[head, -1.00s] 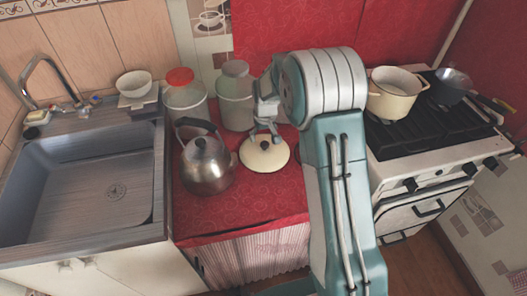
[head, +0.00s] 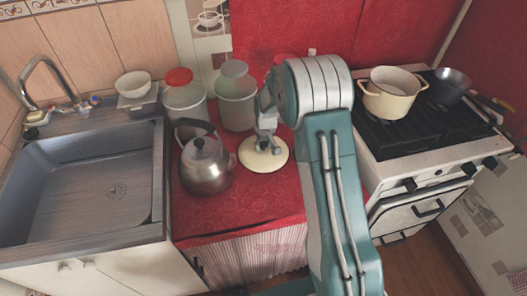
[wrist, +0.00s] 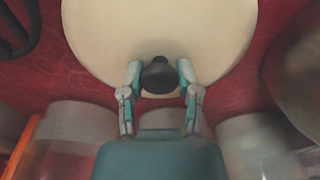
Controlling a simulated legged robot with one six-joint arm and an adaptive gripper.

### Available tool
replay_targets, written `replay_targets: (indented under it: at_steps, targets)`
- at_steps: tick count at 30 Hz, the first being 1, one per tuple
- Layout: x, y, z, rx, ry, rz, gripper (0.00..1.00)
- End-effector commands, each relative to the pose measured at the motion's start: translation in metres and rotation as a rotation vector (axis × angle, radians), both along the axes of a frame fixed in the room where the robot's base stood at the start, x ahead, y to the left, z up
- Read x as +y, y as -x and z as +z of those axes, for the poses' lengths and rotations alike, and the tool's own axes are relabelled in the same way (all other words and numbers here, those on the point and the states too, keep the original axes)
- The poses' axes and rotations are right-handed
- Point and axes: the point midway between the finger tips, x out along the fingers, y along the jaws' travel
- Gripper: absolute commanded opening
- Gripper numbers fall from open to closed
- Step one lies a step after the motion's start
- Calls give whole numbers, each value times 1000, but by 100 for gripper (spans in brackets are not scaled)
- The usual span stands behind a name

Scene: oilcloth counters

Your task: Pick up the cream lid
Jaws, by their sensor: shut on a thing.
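The cream lid (head: 264,160) lies on the red oilcloth counter, a round disc with a dark knob. It also fills the top of the wrist view (wrist: 160,35), with its dark knob (wrist: 159,75) between my fingers. My gripper (head: 265,143) is over the lid in the head view and hides the knob there. In the wrist view my gripper (wrist: 159,78) is shut on the knob, one finger on each side. I cannot see a clear gap between the lid and the counter.
A steel kettle (head: 206,167) stands close to the left of the lid. Canisters with a red lid (head: 186,100) and a grey lid (head: 235,99) stand behind. A cream pot (head: 391,94) and a dark pan (head: 447,86) sit on the stove. The counter's front (head: 250,212) is clear.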

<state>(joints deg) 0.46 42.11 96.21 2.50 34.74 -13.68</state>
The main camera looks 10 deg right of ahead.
Motion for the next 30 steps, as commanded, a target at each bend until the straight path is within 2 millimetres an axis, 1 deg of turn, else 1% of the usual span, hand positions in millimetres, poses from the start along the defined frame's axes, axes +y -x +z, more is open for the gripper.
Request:
replay_targets:
  at_steps: [6,11,17,30]
  targets:
    - [0,1,-2,5,1,0,0]
    - [0,1,5,4,1,0,0]
    - [-1,3,34,1,1,0,0]
    - [-20,49,92,-1,1,-1,0]
